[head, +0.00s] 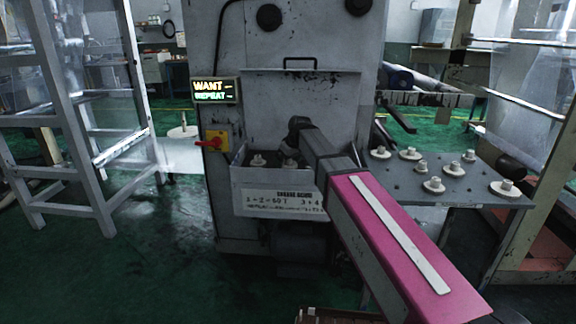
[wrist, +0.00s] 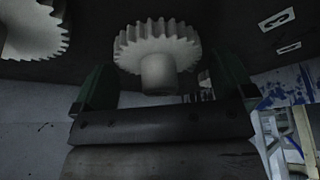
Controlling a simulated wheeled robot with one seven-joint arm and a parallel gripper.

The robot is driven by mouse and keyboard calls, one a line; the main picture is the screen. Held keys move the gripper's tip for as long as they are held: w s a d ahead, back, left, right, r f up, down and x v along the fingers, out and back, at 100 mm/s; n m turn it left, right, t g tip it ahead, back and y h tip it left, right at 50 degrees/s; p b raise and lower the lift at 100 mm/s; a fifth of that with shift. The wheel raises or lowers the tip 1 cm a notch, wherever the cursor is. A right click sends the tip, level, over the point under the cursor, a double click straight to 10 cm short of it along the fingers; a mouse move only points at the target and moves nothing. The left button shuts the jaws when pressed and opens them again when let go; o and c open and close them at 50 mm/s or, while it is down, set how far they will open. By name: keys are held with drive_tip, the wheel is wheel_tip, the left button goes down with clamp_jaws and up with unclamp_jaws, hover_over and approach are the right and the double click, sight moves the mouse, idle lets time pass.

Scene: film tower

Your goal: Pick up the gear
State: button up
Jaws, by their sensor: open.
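An off-white gear (wrist: 158,48) with a toothed rim and a round hub shows in the wrist view, its hub toward me. My gripper (wrist: 165,78) is open, with one dark finger on each side of the gear; I cannot tell whether either finger touches it. A second gear (wrist: 30,30) shows partly at the upper left. In the head view, a gear (head: 258,160) sits in the grey bin (head: 272,200) on the machine's front, and another (head: 290,165) is beside the end of my arm. My arm hides part of the bin and my fingers.
Several more gears, such as one (head: 434,185) near the front, lie on the grey side table (head: 455,188) to the right. The machine body (head: 285,105) stands behind the bin. A metal frame (head: 75,110) stands at left. Green floor (head: 150,270) is clear at lower left.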

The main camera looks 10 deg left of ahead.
drive_tip(key=c, duration=1)
drive_tip(key=shift+r, duration=0.15)
drive_tip(key=shift+r, duration=0.5)
drive_tip(key=r, duration=0.2)
drive_tip(key=s+a+r, duration=0.1)
drive_tip(key=shift+r, duration=0.35)
drive_tip(key=s+a+r, duration=0.4)
drive_tip(key=a, duration=0.1)
drive_tip(key=s+a+r, duration=0.2)
drive_tip(key=s, duration=0.1)
drive_tip(key=shift+a, duration=0.3)
